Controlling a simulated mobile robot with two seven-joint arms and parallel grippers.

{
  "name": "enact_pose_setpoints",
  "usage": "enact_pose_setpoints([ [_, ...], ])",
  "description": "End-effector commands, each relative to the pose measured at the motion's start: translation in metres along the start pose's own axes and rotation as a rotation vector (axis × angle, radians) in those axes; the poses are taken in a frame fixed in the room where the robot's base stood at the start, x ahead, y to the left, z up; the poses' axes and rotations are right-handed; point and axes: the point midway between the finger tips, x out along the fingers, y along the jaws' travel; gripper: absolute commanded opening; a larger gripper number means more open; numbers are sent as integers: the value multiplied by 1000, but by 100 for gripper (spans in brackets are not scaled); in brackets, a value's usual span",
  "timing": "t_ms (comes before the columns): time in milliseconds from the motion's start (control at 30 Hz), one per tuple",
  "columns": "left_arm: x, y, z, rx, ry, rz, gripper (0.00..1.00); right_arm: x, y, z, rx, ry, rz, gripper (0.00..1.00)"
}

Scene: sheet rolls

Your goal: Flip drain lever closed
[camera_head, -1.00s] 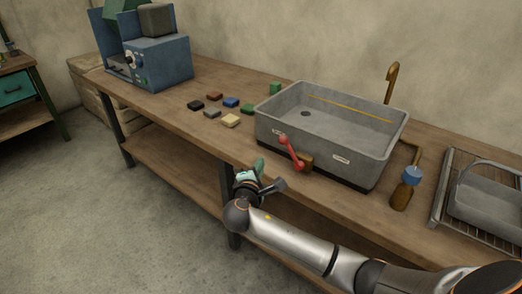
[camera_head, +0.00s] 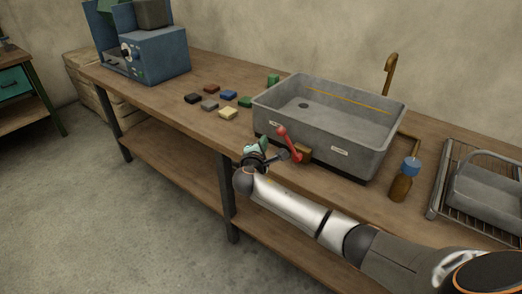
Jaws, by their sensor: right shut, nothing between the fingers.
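The red drain lever (camera_head: 288,143) is on the front of the grey sink basin (camera_head: 365,155), mounted at a brown valve block (camera_head: 304,154). It leans, with its upper end to the left and its lower end by the block. My right gripper (camera_head: 259,147) is just left of the lever, at the front edge of the bench. It is shut and empty, with teal parts showing. A dark part of it reaches close to the lever's lower half; I cannot tell whether they touch. My left gripper is not in view.
A brown bottle with a blue top (camera_head: 402,182) and a wire rack with a grey tub (camera_head: 485,193) stand right of the basin. Several small coloured blocks (camera_head: 228,114) lie to its left. A blue machine (camera_head: 150,57) stands at the bench's far left end.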

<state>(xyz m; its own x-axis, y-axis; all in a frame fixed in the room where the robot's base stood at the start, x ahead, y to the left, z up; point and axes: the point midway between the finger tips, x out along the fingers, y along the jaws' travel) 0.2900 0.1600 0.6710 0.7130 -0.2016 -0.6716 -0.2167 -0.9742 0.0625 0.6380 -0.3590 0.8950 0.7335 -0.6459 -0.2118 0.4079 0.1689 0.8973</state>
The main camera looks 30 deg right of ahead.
Motion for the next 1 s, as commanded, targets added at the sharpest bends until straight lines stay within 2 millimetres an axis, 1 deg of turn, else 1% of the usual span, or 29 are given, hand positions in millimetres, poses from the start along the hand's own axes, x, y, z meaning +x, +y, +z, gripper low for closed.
enact_pose_setpoints([
  [33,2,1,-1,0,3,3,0,8,0,0,0,-3,0,0],
  [67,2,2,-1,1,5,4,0,12,0,1,-1,-3,0,0],
  [100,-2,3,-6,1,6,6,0,9,2,7,-1,-1,1,0],
  [233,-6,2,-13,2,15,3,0,3,2,22,-1,-1,0,0],
  [333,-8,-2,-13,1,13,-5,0,0,1,30,-1,0,0,0],
  [400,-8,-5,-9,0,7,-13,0,-2,1,34,-1,-1,0,0],
  [567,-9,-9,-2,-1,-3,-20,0,-4,0,38,-1,0,-2,0],
  [1000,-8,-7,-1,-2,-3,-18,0,-4,-1,39,11,0,6,0],
])
